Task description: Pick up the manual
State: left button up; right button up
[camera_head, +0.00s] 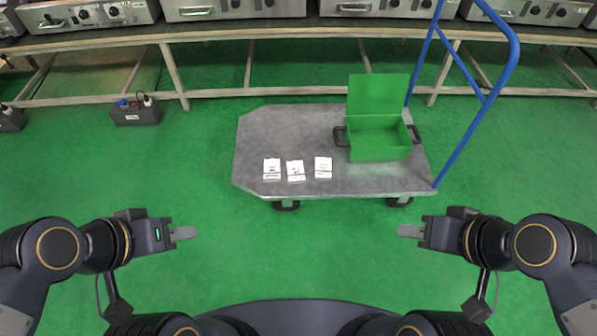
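Three small white manuals lie in a row on the grey cart's flat top (300,130), near its front edge: a left one (271,169), a middle one (295,170) and a right one (323,167). My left gripper (184,233) is left of the cart and in front of it, apart from the manuals. My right gripper (409,231) is in front of the cart's right end, also apart from them. Both point inward, and nothing shows in either. I see the fingers from above as one grey shape, so their opening is hidden.
An open green box (380,148) with its lid up stands at the cart's right. A blue handle (464,142) rises at the cart's right end. A long bench (220,92) with several metal appliances runs along the back. Green floor is clear between my arms.

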aim_at(296, 172)
jog(key=u, duration=0.9)
jog(key=i+l+u, duration=0.15)
jog(key=l+u, duration=0.2)
jog(key=i+l+u, duration=0.1)
jog(key=l+u, duration=0.25)
jog(key=i+l+u, duration=0.1)
jog(key=l+u, duration=0.45)
jog(key=l, duration=1.05)
